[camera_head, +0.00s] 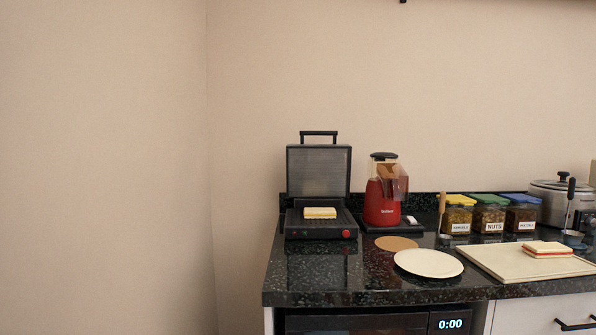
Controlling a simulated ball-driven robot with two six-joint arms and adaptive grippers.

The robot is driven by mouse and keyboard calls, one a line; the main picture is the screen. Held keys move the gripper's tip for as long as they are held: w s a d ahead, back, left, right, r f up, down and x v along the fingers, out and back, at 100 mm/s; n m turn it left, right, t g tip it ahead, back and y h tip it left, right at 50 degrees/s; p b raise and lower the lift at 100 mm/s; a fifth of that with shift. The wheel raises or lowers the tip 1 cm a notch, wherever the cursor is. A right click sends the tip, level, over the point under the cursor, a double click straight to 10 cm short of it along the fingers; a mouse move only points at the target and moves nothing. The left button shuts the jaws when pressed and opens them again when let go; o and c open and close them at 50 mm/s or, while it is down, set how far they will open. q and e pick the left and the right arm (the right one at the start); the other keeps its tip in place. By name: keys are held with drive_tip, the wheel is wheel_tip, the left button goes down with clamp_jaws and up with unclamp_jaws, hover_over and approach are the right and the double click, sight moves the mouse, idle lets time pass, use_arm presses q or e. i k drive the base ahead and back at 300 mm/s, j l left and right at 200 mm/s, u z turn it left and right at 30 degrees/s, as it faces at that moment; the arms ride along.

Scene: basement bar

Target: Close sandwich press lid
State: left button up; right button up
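The sandwich press (321,227) stands at the left end of the dark counter, its front with a red knob facing me. Its lid (319,171) is open and stands upright at the back, with a black handle (319,133) on top. A sandwich (320,213) lies on the lower plate. Neither of my grippers is in the view.
A red blender (381,203) stands right of the press. A cork mat (396,243) and a white plate (428,263) lie in front. Farther right are lidded jars (489,214), a cutting board (502,264) with another sandwich (547,249), and a cooker (562,199).

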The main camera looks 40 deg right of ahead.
sight(314, 170)
drive_tip(key=z, duration=1.2)
